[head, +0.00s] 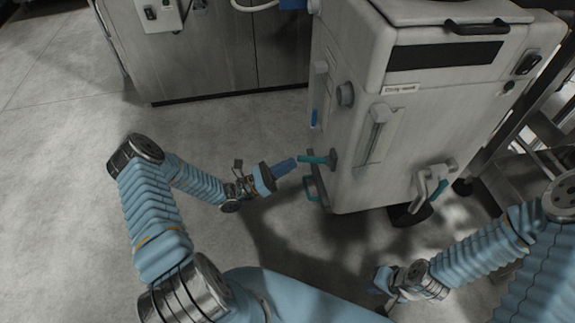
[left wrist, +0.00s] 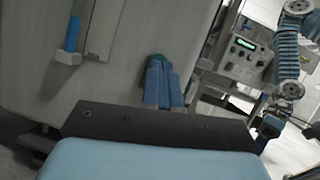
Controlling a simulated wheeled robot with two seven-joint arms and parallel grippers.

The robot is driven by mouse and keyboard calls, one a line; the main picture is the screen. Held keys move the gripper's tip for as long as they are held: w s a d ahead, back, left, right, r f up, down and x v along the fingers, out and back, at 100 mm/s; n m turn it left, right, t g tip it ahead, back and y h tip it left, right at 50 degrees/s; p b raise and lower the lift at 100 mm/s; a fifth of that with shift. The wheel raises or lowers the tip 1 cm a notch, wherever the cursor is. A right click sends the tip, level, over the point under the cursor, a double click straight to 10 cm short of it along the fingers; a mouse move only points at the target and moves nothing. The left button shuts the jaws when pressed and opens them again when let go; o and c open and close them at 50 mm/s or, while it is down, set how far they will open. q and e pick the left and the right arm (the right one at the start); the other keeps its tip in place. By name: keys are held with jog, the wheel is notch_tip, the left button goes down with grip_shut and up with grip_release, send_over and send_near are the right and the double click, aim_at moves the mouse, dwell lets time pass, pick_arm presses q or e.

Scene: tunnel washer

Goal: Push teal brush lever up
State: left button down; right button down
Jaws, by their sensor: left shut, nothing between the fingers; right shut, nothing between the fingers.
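The teal brush lever (head: 315,159) sticks out to the left from a dark mount low on the side of the white washer (head: 365,120). My left gripper (head: 292,163) is shut and empty, its blue fingertips right by the lever's free end. I cannot tell whether they touch. In the left wrist view the shut blue fingers (left wrist: 162,84) cover most of a teal part (left wrist: 157,59), which shows just behind them. My right gripper (head: 382,280) is shut and empty, low in front of the washer and away from the lever.
A teal handle (head: 311,189) sits just below the lever. A grey knob (head: 345,95) and a blue-tipped lever (head: 314,118) are above it. A grey-white handle (head: 432,185) is on the washer's front. A steel cabinet (head: 205,50) stands behind. The floor left of the washer is clear.

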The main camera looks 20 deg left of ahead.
pick_arm(q)
jog(key=shift+w+d+r+p, duration=0.1)
jog(key=shift+r+p, duration=0.2)
jog(key=shift+r, duration=0.3)
jog(key=shift+w+d+r+p, duration=0.1)
jog(key=shift+r+p, duration=0.15)
jog(key=shift+r, duration=0.35)
jog(key=shift+s, duration=0.1)
